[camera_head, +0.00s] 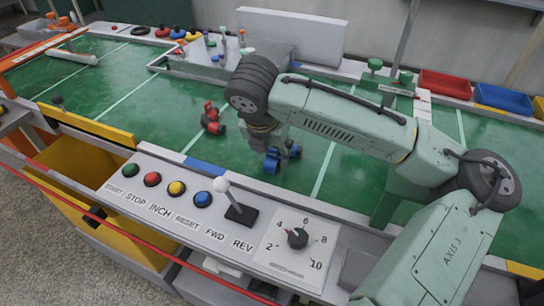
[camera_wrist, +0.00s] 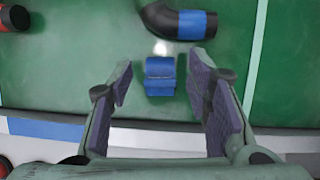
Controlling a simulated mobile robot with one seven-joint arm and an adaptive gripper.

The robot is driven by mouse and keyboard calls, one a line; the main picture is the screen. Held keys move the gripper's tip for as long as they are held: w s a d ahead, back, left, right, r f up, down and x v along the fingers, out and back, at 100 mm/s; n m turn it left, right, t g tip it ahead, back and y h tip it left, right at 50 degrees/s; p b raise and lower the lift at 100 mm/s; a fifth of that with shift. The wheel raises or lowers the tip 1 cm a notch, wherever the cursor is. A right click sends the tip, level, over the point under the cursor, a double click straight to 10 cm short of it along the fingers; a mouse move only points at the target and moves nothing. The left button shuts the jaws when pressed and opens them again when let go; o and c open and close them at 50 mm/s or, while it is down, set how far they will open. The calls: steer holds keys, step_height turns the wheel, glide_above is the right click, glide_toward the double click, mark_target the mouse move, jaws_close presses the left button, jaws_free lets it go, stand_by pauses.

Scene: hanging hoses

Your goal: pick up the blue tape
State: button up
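In the head view the blue tape (camera_head: 272,161) shows just below my gripper (camera_head: 265,144), whose fingers are hard to make out there. My gripper appears empty. Its exact height above the tape cannot be told.
A red-and-black hose piece (camera_head: 212,120) lies to the left. The control panel (camera_head: 138,186) with buttons and lever borders the near edge. Open green surface surrounds the pieces.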

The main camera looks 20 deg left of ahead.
mark_target(272, 149)
steer(key=c, duration=0.7)
steer(key=shift+r, duration=0.1)
step_height(272, 149, up, 10)
steer(key=shift+f, duration=0.1)
steer(key=shift+o, duration=0.9)
jaws_close()
